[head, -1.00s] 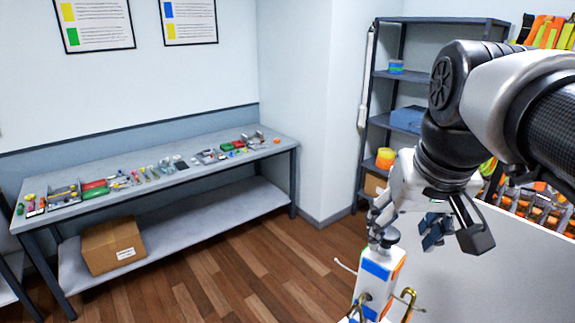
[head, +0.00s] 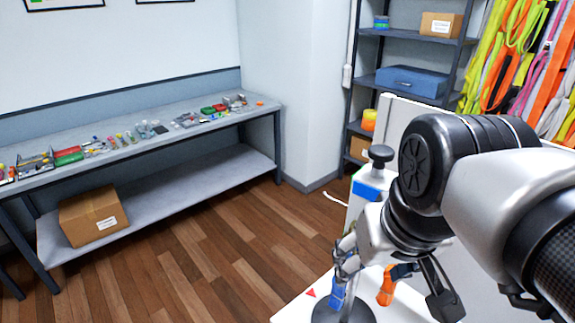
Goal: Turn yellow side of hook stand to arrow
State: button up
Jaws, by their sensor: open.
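The hook stand (head: 358,206) is a white post with a black knob on top, a blue band near its top and a green edge at left. It stands upright on a round black base (head: 342,313) on a white surface. A red arrow mark (head: 311,293) lies left of the base. No yellow side shows. My gripper (head: 368,262) is open, in front of the post's lower part, hiding much of it. I cannot tell whether it touches the stand. A blue piece (head: 338,293) and an orange piece (head: 386,286) show low on the stand.
A white hook (head: 335,197) sticks out left of the post. A white panel (head: 425,108) stands behind. A long bench (head: 215,128) with small parts is at left, shelves (head: 400,82) and hanging straps (head: 515,60) at the back right. The wood floor between is clear.

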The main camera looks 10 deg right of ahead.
jog(key=s+a+f+b, duration=0.1)
jog(key=s+f+b, duration=0.1)
jog(key=f, duration=0.5)
jog(key=s+f+b, duration=0.2)
jog(key=f+b, duration=0.3)
jog(key=f, duration=0.2)
jog(key=shift+s+a+n, duration=0.35)
jog(key=shift+a+n, duration=0.05)
jog(key=shift+c, duration=0.5)
